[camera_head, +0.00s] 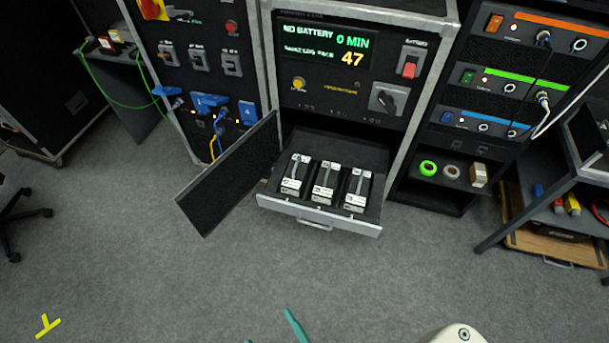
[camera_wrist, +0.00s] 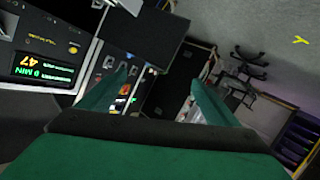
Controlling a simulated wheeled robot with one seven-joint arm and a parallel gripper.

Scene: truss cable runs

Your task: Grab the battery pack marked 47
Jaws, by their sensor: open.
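Three grey battery packs with white labels stand in a row in an open drawer (camera_head: 290,207) below the panel: a left pack (camera_head: 294,177), a middle pack (camera_head: 324,184) and a right pack (camera_head: 356,190). Their label numbers are too small to read.
An open dark door (camera_head: 229,175) juts out left of the drawer. A shelf with a green tape roll (camera_head: 428,168) is to the right, beside a cart (camera_head: 530,215). Blue plugs (camera_head: 209,104) and cables hang at the left rack. The grey floor before the drawer is clear.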

